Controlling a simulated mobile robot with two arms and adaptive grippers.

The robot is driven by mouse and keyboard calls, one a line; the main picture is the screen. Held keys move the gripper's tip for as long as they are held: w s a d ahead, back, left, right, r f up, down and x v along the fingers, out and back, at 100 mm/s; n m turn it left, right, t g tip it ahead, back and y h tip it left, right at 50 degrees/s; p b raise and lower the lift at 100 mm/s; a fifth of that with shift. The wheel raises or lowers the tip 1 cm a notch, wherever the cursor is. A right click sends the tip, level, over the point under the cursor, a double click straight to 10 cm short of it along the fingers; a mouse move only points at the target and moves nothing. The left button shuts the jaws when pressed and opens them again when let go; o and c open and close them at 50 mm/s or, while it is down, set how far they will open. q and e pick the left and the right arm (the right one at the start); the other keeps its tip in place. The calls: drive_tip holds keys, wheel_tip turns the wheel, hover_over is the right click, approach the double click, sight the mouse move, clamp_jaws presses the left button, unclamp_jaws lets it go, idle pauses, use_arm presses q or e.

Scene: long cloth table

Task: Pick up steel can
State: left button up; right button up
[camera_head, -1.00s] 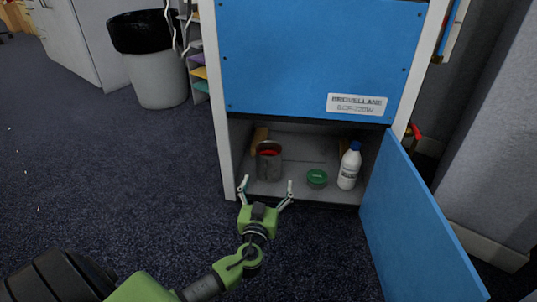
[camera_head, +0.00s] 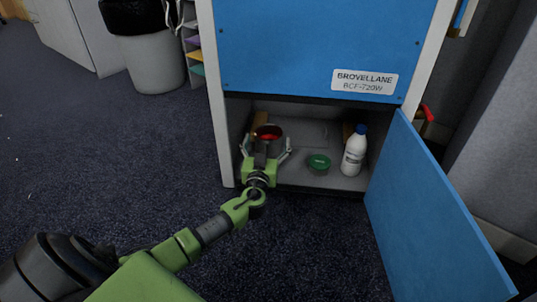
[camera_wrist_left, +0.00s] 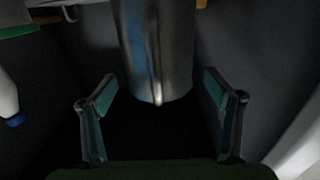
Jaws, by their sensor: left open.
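The steel can (camera_head: 269,132) stands upright on the floor of the open cabinet compartment, at its left side, with red showing inside its top. In the left wrist view the can (camera_wrist_left: 158,45) is a shiny grey cylinder, ahead and centred between the fingers. My left gripper (camera_head: 266,156) is open and reaches into the compartment, with one finger to each side of the can. In the left wrist view the left gripper (camera_wrist_left: 158,98) shows both fingers apart, with gaps between them and the can. The gripper hides the can's lower part in the head view. My right gripper is not in view.
A green-lidded jar (camera_head: 319,163) and a white bottle with a blue cap (camera_head: 354,152) stand to the right in the compartment. The blue door (camera_head: 425,205) hangs open on the right. The left side wall (camera_head: 222,135) is close to the gripper. A bin (camera_head: 150,60) stands further left.

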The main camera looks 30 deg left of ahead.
sight(268, 137)
use_arm(q)
drive_tip(key=shift+b+x, duration=0.4)
drive_tip(key=shift+x, duration=1)
drive_tip(key=c, duration=1.8)
drive_tip(key=shift+o, duration=0.2)
